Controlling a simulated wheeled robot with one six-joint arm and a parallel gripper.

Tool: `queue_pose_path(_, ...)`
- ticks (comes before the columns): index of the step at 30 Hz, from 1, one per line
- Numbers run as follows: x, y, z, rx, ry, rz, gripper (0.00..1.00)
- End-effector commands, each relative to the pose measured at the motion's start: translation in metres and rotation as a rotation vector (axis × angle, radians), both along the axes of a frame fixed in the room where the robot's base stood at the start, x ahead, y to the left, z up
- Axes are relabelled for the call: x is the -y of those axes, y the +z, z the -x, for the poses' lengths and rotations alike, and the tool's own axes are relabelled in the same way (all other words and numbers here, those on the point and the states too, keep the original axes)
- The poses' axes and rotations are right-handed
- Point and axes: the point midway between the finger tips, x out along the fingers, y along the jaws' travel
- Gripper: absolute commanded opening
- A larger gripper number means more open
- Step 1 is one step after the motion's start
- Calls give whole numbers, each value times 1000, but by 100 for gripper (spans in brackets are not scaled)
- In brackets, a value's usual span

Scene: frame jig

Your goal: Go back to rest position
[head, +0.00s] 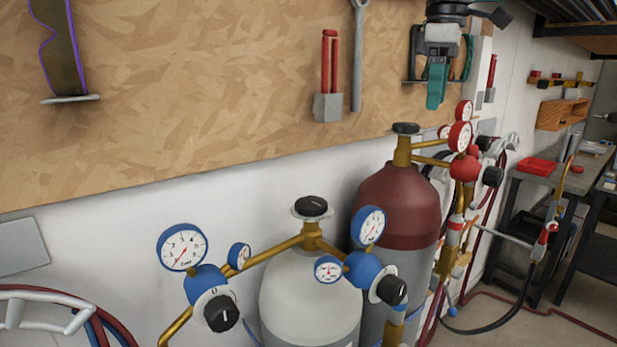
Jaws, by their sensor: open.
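My gripper and arm do not show in the head view, so the gripper's place and what it may hold are hidden. The task names no other object. The view faces a wall with a wooden board (200,90) and gas cylinders in front of it.
A white-grey cylinder (310,300) with blue-rimmed gauges (183,247) stands low in the middle. A dark red-topped cylinder (397,205) with red gauges stands right behind it. A workbench (540,180) with a red tray (537,166) is at the right. Hoses lie on the floor there.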

Motion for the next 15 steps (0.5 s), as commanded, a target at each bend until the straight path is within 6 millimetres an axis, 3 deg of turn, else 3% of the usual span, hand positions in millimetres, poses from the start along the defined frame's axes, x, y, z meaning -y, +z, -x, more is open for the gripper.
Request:
queue_pose_path(7,1,-42,7,-18,-197,-1,77)
queue_pose_path(15,10,-91,53,-20,-465,-5,77)
